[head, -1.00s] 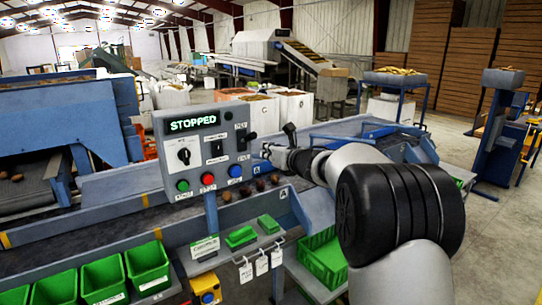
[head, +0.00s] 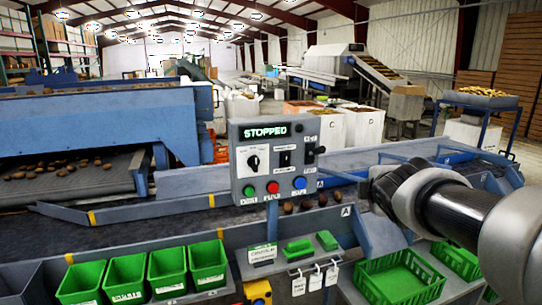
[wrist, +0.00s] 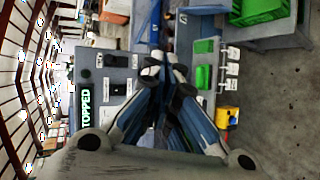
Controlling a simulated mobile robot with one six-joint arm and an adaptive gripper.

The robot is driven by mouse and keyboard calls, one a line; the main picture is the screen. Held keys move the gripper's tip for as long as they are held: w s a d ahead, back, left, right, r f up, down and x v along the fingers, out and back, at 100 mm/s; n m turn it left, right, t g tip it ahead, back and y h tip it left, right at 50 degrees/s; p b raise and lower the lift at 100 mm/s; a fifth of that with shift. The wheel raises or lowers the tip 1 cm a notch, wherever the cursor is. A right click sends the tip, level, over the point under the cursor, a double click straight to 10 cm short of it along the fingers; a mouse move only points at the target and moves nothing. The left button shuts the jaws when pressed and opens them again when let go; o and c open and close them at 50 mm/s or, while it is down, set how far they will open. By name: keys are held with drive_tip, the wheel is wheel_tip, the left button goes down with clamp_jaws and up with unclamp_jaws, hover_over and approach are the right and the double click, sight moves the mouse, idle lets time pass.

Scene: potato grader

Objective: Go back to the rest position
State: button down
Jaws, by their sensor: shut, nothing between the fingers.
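My gripper shows in the wrist view (wrist: 164,72), its fingers converged and shut with nothing between them. In the head view my arm reaches in from the right edge, and its dark wrist end is over the grader's bench, right of the control panel (head: 274,160). The panel's display reads STOPPED. It carries a dial, switches and green, red and blue buttons. The panel also shows sideways in the wrist view (wrist: 106,90), beyond the fingers. The gripper appears apart from the panel.
Several green bins (head: 168,268) line the near front. Green crates (head: 403,280) stand low at right. A few potatoes (head: 305,205) lie on the belt beside the panel. A blue grader machine (head: 100,127) fills the left. Bare floor shows in the wrist view (wrist: 265,105).

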drive_tip(key=s+a+f+m+g+y, duration=0.1)
drive_tip(key=s+f+m, duration=0.4)
drive_tip(key=s, duration=0.6)
drive_tip(key=s+a+f+m+g+y, duration=0.1)
drive_tip(key=s+a+f+m+g, duration=0.3)
drive_tip(key=s, duration=0.7)
drive_tip(key=s+a+f+m+g+y, duration=0.1)
drive_tip(key=s+a+f+m, duration=0.3)
drive_tip(key=s, duration=0.6)
wheel_tip(320, 180, down, 3)
drive_tip(key=m+g, duration=0.1)
drive_tip(key=m, duration=0.2)
drive_tip(key=shift+s+a+r+g, duration=0.15)
drive_tip(key=shift+s+a+g, duration=0.1)
drive_tip(key=shift+s+g, duration=0.15)
